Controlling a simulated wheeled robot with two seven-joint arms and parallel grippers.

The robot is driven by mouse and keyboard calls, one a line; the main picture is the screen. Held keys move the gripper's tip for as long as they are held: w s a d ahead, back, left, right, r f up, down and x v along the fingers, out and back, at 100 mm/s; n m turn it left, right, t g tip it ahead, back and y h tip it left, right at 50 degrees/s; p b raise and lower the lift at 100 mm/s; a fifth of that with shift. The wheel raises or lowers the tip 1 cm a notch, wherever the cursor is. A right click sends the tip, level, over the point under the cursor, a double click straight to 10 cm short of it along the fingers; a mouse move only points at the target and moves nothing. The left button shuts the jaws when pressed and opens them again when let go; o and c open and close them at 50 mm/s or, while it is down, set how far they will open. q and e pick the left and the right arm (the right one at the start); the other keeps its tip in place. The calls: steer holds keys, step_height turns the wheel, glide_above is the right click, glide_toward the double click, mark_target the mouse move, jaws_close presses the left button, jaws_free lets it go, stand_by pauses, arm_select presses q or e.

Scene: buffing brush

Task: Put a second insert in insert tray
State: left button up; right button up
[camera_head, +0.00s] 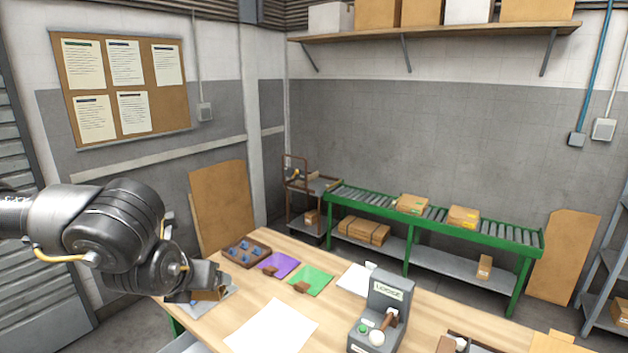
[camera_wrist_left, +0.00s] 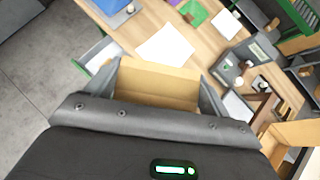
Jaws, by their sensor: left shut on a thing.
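My left gripper (camera_head: 208,282) reaches in from the left over the left end of the wooden table. It is shut on a tan cardboard piece, likely an insert (camera_wrist_left: 158,84), which spans the space between the two fingers in the left wrist view. In the head view only a small brown part of it shows under the gripper. A dark-rimmed tray (camera_head: 478,344) is cut off at the bottom edge of the head view, and its contents are unclear. I cannot tell for certain whether it is the insert tray. My right gripper is not in view.
A grey labelled machine (camera_head: 388,310) with a brush-like handle stands on the table. A white sheet (camera_head: 272,327), green sheet (camera_head: 311,281), purple sheet (camera_head: 279,264) and brown compartment box (camera_head: 246,252) lie left of it. A green roller conveyor (camera_head: 430,218) stands behind.

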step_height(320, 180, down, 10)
steer(key=b, duration=0.8)
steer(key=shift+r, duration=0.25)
